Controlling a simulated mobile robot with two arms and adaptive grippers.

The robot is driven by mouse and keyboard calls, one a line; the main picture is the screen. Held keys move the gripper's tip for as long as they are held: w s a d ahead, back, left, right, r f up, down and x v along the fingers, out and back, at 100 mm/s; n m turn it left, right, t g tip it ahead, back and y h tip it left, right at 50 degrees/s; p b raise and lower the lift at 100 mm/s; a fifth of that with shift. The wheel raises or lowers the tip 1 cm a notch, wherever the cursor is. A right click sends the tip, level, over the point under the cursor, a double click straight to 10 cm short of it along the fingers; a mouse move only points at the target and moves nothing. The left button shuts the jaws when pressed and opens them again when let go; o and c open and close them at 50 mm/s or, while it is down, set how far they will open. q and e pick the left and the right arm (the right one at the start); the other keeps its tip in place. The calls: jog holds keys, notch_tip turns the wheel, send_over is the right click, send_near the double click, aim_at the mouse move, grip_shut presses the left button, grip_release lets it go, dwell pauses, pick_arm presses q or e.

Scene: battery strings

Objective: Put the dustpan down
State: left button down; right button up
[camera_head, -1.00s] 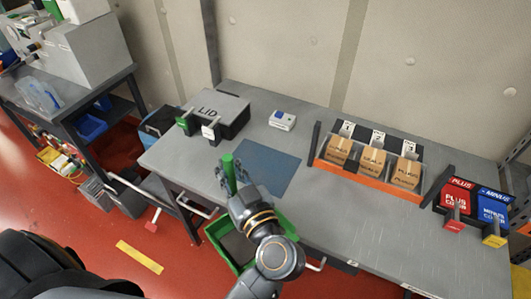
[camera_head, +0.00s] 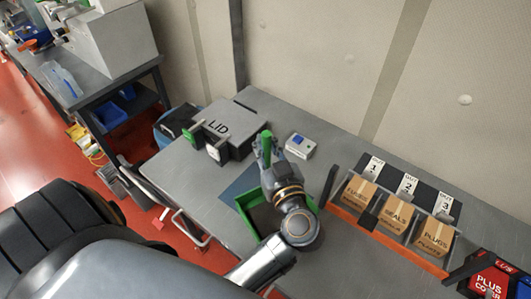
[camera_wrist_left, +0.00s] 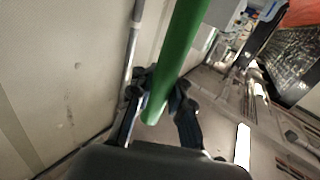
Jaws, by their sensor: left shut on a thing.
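The dustpan has a green upright handle (camera_head: 267,137) and a green-rimmed pan with a dark inside (camera_head: 246,222). My left gripper (camera_head: 268,158) is shut around the handle, and my left arm hides part of the pan. In the head view the pan overlaps the table's front part and the blue mat (camera_head: 238,184); I cannot tell whether it touches the table. The left wrist view shows the green handle (camera_wrist_left: 181,55) between the fingers of my left gripper (camera_wrist_left: 160,108). My right gripper is not in view.
On the grey table (camera_head: 190,180) stand a grey box marked LID (camera_head: 222,126), a small white device (camera_head: 301,146) and an orange-fronted rack (camera_head: 385,232) with cardboard boxes. A red box (camera_head: 490,283) is at the lower right. A second bench (camera_head: 110,60) stands left.

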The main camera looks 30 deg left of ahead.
pick_arm(q)
jog(key=w+a+f+b, duration=0.6)
jog(key=w+f+b, duration=0.2)
jog(key=f, duration=0.3)
jog(key=shift+a+f+b, duration=0.2)
jog(key=shift+f+b, duration=0.05)
jog(key=shift+b, duration=0.35)
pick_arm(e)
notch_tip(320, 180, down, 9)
pick_arm(q)
jog(key=c, duration=1.3)
grip_release()
jog(key=shift+w, duration=0.1)
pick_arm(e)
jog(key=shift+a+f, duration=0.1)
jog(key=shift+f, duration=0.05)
pick_arm(q)
jog(key=shift+o, duration=0.2)
jog(key=shift+r, duration=0.1)
